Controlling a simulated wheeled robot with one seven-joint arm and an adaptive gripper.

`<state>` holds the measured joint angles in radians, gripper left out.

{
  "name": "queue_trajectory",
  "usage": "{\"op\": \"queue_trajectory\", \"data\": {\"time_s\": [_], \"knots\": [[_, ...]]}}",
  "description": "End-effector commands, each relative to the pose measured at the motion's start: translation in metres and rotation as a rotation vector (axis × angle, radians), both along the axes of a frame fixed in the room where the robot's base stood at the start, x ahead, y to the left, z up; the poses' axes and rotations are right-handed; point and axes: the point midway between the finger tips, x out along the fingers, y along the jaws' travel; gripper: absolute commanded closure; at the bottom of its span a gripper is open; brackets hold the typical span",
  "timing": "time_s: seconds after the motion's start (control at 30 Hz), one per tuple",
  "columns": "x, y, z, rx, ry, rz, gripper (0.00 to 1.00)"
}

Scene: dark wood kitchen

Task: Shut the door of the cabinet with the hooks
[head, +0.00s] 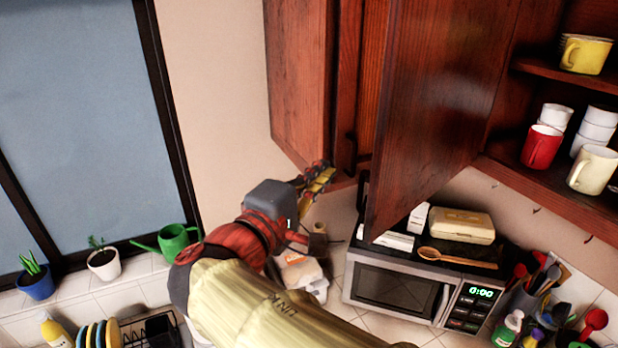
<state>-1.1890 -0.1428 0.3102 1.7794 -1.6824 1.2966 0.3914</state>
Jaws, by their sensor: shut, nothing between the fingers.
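The cabinet with the hooks (537,173) is at the upper right, with small dark hooks (537,210) under its bottom edge. Its dark red wooden door (435,95) stands open, swung out toward me and hiding part of the cabinet's left side. My gripper (322,176) is shut and empty. It is to the left of the open door, near the lower edge of another wooden cabinet part, with a visible gap to the door. Whether it touches that wood, I cannot tell.
Mugs, including a red one (541,146) and a yellow one (585,54), stand on the open shelves. Below the door is a microwave (395,290) with a wooden spoon (455,258) and boxes on top. Another wooden cabinet panel (300,75) is left of the door. A green watering can (175,242) stands by the window.

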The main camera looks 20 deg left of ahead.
Motion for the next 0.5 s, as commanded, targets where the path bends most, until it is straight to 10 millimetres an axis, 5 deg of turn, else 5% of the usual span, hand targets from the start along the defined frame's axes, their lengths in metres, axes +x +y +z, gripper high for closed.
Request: {"op": "queue_trajectory", "data": {"time_s": [0.07,0.5], "knots": [[0.016,-0.003,0.002,-0.002,0.000,-0.004,1.00],[-0.005,-0.037,0.000,0.000,0.000,0.001,1.00]]}}
